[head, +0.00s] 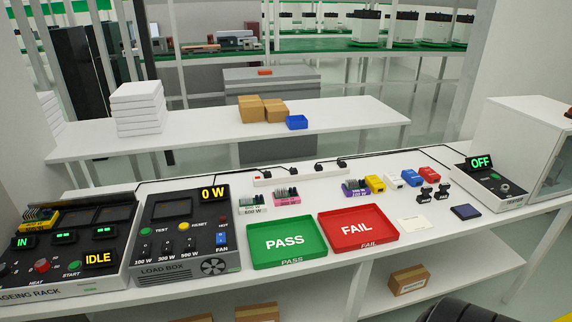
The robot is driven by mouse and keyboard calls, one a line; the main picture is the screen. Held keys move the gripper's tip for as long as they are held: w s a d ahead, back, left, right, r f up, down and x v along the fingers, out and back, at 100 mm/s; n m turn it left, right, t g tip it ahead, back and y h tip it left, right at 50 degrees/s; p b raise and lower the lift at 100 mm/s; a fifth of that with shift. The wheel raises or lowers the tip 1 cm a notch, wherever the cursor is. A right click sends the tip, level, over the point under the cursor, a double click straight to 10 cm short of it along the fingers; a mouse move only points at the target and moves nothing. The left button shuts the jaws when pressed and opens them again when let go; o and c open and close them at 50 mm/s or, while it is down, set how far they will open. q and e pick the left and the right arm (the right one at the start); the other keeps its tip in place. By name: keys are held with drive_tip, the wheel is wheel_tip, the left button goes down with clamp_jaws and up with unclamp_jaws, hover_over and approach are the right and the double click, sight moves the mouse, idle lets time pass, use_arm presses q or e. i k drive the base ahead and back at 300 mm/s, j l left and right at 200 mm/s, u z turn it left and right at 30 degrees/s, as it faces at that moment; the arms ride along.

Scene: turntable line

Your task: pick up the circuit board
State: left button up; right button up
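Several small circuit boards with parts on top stand on the white bench. A purple board (355,188) sits farther right, beside a yellow block. A yellow board-like piece (38,216) sits at the top left of the ageing rack. I cannot tell which one is the task's circuit board. Neither of my grippers is in view.
The green PASS tray (254,257) and red FAIL tray (381,241) look empty. The load box (190,267) reads 0 W, and the ageing rack (112,279) reads IDLE. A power strip (300,174) runs behind the boards. A tester (466,175) reading OFF stands right.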

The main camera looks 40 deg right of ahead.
sight(353, 188)
drive_tip(key=z, duration=1.9)
